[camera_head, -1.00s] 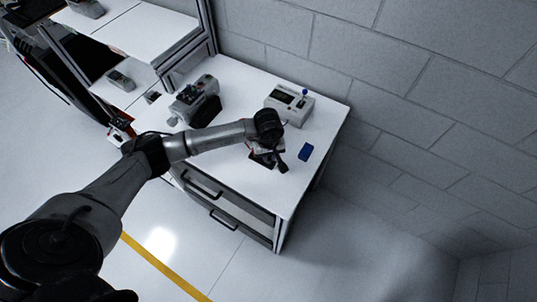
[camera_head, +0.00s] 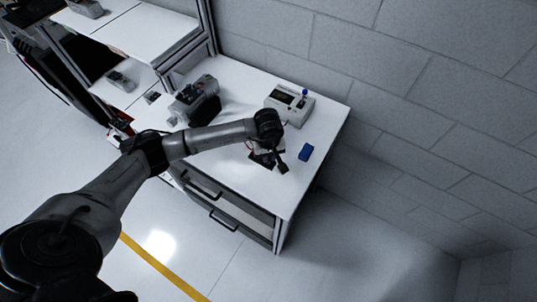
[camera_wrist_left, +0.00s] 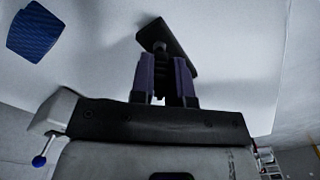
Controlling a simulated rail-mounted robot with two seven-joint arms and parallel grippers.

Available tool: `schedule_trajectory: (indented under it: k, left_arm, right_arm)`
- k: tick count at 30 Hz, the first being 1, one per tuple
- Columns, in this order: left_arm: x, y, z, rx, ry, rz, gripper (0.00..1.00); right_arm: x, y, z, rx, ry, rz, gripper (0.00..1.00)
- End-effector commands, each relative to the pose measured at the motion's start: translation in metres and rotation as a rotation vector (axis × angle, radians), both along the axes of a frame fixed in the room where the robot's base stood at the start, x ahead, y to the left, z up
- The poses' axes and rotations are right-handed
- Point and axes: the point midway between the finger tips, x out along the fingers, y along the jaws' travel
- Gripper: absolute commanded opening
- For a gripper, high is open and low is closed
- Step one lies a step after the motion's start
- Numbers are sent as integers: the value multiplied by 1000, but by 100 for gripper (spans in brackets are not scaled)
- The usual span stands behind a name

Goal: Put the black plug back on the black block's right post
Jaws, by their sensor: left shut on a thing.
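My left gripper (camera_head: 282,160) is over the front right part of the white table. In the left wrist view its two fingers (camera_wrist_left: 164,75) are shut on the black plug (camera_wrist_left: 161,62), a ribbed dark piece between them, with a flat dark bar beyond the fingertips. In the head view the plug is too small and dark to tell apart from the fingers. A black block (camera_head: 206,111) sits against the grey motor-like device at the table's left. Its posts cannot be made out. My right gripper is not in view.
A blue block (camera_head: 306,152) lies right of my left gripper; it also shows in the left wrist view (camera_wrist_left: 33,32). A pale box with a blue-knobbed lever (camera_head: 288,104) stands at the back. The grey motor-like device (camera_head: 193,92) is at left. The table's front (camera_head: 255,190) is clear.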

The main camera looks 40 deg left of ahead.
Motion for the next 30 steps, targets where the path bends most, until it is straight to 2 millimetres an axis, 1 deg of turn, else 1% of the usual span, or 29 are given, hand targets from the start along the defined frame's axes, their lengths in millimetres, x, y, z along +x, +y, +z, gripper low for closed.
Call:
schedule_trajectory:
  k: [20, 21, 30]
  left_arm:
    - [0, 0, -4, 0, 0, 0, 0]
    - [0, 0, -4, 0, 0, 0, 17]
    - [0, 0, -4, 0, 0, 0, 46]
  right_arm:
    - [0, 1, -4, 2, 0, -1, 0]
    - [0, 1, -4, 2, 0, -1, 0]
    - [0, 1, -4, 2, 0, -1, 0]
